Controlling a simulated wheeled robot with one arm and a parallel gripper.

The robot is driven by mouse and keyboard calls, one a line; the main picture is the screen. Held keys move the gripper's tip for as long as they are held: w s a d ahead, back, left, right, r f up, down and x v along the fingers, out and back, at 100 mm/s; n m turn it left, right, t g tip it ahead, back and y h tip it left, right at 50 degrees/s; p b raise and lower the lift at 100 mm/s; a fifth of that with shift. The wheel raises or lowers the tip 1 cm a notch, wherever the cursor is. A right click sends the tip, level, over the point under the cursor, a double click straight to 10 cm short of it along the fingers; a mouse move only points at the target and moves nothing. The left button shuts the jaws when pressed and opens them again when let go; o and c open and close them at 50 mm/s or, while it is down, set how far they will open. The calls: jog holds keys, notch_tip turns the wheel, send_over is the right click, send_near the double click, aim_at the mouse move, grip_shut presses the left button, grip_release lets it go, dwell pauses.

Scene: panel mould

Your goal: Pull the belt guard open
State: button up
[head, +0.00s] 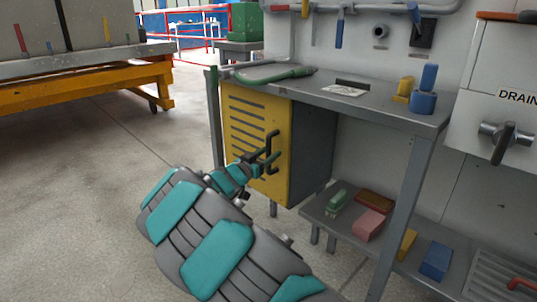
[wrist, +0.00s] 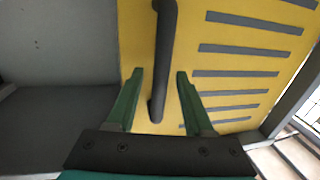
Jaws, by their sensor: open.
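The belt guard (head: 246,112) is a yellow panel with dark slots on the front of a grey cabinet under the bench; it looks flush with the cabinet. Its dark upright bar handle (head: 274,141) is near the guard's right edge. My gripper (head: 266,157) is at the handle, with its fingers partly hidden in the head view. In the wrist view, the green fingers of my gripper (wrist: 159,76) are open on either side of the handle (wrist: 165,40), with gaps to both.
The grey bench (head: 315,93) bears a green hose (head: 275,73) and blue and yellow blocks. A low shelf (head: 325,219) to the right holds several coloured objects. A grey bench leg (head: 404,210) stands right of the cabinet. The floor (head: 100,200) at left is clear.

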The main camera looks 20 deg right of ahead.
jog(key=shift+w+d, duration=0.1)
jog(key=shift+d, duration=0.05)
grip_shut()
dwell(0.4)
dwell(1.0)
